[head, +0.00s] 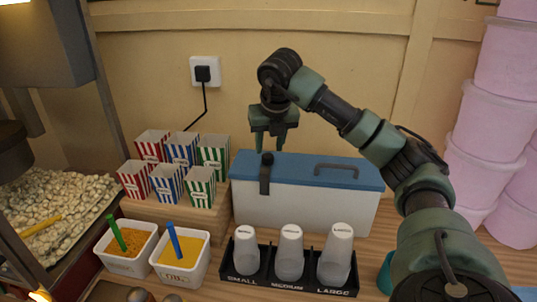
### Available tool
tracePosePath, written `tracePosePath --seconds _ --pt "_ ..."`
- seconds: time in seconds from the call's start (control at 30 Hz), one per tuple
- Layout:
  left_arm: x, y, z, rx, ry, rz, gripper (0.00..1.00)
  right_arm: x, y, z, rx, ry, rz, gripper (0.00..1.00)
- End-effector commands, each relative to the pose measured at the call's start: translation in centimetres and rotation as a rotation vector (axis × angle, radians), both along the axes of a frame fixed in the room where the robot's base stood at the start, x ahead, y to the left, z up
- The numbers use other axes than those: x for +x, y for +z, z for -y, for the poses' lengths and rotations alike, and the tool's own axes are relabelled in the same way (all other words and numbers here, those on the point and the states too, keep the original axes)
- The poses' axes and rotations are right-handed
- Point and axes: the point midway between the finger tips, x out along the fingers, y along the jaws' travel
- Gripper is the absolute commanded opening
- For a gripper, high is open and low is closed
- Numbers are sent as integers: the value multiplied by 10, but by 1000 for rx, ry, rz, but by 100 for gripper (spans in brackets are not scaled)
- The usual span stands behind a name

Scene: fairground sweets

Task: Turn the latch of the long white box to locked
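The long white box (300,208) with a blue lid stands at the back of the counter, in the middle of the head view. Its dark latch (265,180) is a narrow upright strip at the left part of the front, reaching from the lid edge down over the white wall. A grey handle (336,167) sits on the lid. My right gripper (269,149) points down just above and behind the latch's top end. Whether a finger touches the latch or lid, I cannot tell. My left gripper is out of view.
A black cup holder (262,275) with clear cups stands in front of the box. Striped popcorn cartons (182,149) stand on a wooden riser to its left. Two white tubs (180,276) with scoops are at front left. Pink tubs (484,132) are stacked at right.

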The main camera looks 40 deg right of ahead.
Motion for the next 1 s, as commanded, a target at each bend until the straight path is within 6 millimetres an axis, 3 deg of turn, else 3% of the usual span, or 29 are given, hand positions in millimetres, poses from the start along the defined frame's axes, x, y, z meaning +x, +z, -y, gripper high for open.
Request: tracePosePath --seconds 0.27,0.87,1.0 --pt "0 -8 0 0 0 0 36 -11 31 -7 0 0 1 39" --pt "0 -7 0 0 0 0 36 -12 34 -7 0 0 -1 39" --pt "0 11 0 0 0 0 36 -12 52 -7 0 0 -1 39"
